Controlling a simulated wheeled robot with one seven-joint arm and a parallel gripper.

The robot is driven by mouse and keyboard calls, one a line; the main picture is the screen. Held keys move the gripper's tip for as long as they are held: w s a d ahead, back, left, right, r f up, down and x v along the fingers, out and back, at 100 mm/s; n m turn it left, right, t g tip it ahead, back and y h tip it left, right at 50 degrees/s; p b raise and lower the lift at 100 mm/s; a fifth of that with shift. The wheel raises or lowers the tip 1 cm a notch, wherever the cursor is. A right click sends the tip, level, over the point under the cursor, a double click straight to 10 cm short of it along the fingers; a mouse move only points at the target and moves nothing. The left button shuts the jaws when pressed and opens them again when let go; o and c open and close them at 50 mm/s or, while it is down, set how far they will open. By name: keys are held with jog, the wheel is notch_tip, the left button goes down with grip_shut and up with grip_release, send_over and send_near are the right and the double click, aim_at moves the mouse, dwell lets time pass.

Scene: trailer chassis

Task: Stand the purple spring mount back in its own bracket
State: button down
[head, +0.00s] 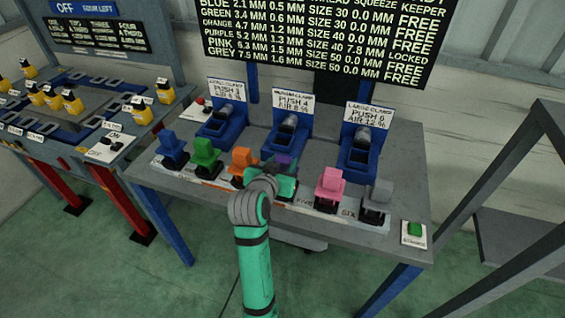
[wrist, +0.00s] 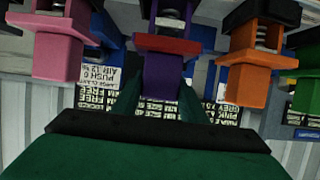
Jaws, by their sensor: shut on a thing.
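The purple spring mount (head: 284,160) is in the row along the bench front, between the orange mount (head: 243,160) and the pink mount (head: 329,185). My gripper (head: 277,173) hides most of it in the head view. In the wrist view my gripper (wrist: 162,86) is shut on the purple spring mount (wrist: 163,70), with a teal finger on each side. A wider purple plate, a red strip and a spring show beyond the gripped part. The bracket under the purple mount is hidden behind my gripper and arm, so I cannot tell whether the mount is seated in it.
Blue (head: 171,148), green (head: 206,152) and grey (head: 378,195) mounts fill out the row. Three blue clamps (head: 288,135) stand behind it. A green button (head: 414,230) is at the right front corner. Pink and orange neighbours leave little side room.

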jog(key=shift+d+f, duration=0.1)
jog(key=shift+d, duration=0.45)
jog(key=c, duration=1.1)
grip_release()
jog(key=shift+a, duration=0.2)
jog(key=shift+a, duration=0.1)
